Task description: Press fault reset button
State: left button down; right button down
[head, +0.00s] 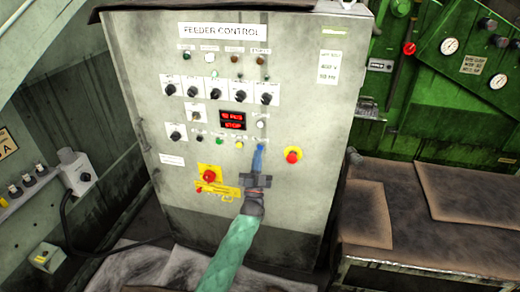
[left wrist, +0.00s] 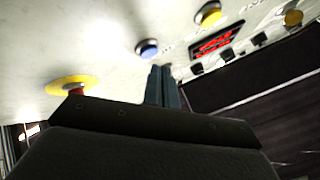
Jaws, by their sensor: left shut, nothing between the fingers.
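The grey feeder control panel (head: 300,60) faces me, with several small buttons in rows. The button labels are too small to read, so I cannot tell by label which is fault reset. My left gripper (head: 258,160) is shut and empty, its bluish fingers pointing at the panel's lower middle. In the left wrist view, the fingertips (left wrist: 163,72) are close to a blue button (left wrist: 148,48), a little to its right in the picture. I cannot tell whether they touch the panel. My right gripper is out of view.
A red emergency button on a yellow ring (head: 292,155) sits right of the fingers. A red knob (head: 209,176) on a yellow plate is lower left. A yellow button (head: 239,145) and red-lit display (head: 233,119) are nearby. A brown-topped bench (head: 450,190) stands at right.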

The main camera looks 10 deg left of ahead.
pick_arm(q)
jog(key=shift+w, duration=0.15)
jog(key=shift+w+h, duration=0.3)
dwell(0.4)
jog(key=shift+w+b, duration=0.3)
jog(key=shift+w, duration=0.05)
dwell(0.3)
dwell(0.4)
jog(key=shift+s+p, duration=0.35)
jog(key=shift+s, duration=0.45)
